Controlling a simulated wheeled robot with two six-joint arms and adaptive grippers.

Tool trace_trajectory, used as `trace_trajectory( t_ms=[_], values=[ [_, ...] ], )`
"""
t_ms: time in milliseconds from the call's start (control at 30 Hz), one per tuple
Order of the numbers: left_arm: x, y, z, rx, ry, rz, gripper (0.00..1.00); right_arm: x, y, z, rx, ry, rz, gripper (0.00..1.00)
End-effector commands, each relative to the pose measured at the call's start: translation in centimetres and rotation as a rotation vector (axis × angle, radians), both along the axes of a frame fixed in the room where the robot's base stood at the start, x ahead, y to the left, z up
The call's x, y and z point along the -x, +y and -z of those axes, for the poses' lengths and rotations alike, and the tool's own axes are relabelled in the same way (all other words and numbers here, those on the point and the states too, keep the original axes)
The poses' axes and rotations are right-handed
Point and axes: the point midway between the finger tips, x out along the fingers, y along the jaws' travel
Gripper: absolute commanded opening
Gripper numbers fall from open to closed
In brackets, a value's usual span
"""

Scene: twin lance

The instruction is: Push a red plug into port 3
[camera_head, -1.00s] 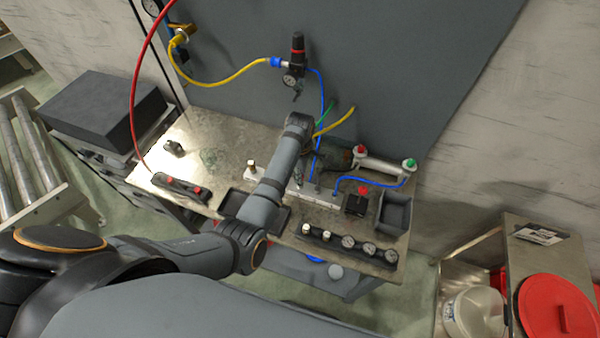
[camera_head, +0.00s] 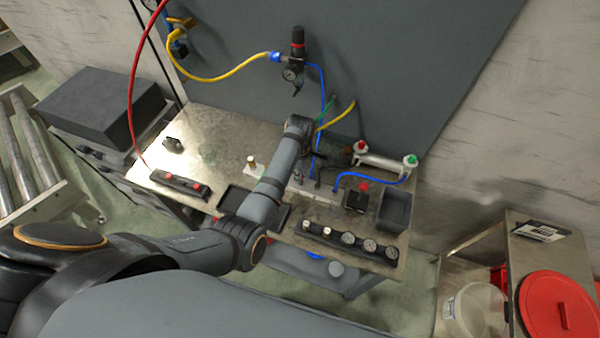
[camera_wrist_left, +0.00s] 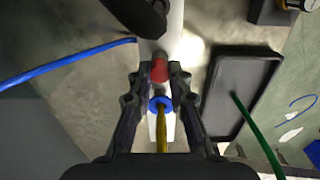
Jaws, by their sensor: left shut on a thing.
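My left gripper (camera_wrist_left: 160,76) is shut on a red plug (camera_wrist_left: 160,69), which shows between its fingertips in the left wrist view. The pale port block (camera_wrist_left: 175,28) lies under the gripper, running up and down that view. A yellow hose with a blue collar (camera_wrist_left: 160,103) shows between the fingers, below the plug. In the head view the pale block (camera_head: 322,207) is partly hidden by my left arm, and the plug and fingertips cannot be made out. I cannot read port numbers or tell whether the plug is in a port. My right gripper is not in view.
A black gauge strip (camera_head: 348,242) runs along the bench's front. A dark bin (camera_head: 394,210) and a red-buttoned box (camera_head: 357,202) stand to the right. A dark tray (camera_wrist_left: 239,92) lies beside the block, crossed by a green hose (camera_wrist_left: 258,135). Blue hoses (camera_head: 343,177) loop behind.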

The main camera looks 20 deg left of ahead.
Motion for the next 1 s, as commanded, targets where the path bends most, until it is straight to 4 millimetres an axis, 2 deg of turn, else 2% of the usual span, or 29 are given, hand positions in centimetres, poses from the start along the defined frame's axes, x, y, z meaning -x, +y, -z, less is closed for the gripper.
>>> trace_trajectory(
  t_ms=[67,100,267,567,667,1000],
  values=[
    [0.0,0.0,0.2,0.0,0.0,0.0,0.0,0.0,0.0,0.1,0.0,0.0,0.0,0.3],
    [0.0,0.0,0.2,0.0,0.0,0.0,0.22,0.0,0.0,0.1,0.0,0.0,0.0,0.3],
    [0.0,0.0,0.2,0.0,0.0,0.0,0.44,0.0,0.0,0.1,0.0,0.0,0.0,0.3],
    [0.0,0.0,0.1,0.0,0.0,0.0,0.44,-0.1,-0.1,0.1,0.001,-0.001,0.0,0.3],
    [-0.1,0.0,-0.8,0.0,-0.002,0.0,0.44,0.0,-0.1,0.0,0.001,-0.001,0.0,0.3],
    [-0.2,0.0,-8.6,0.001,-0.004,0.0,0.44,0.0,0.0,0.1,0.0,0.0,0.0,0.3]
  ],
)
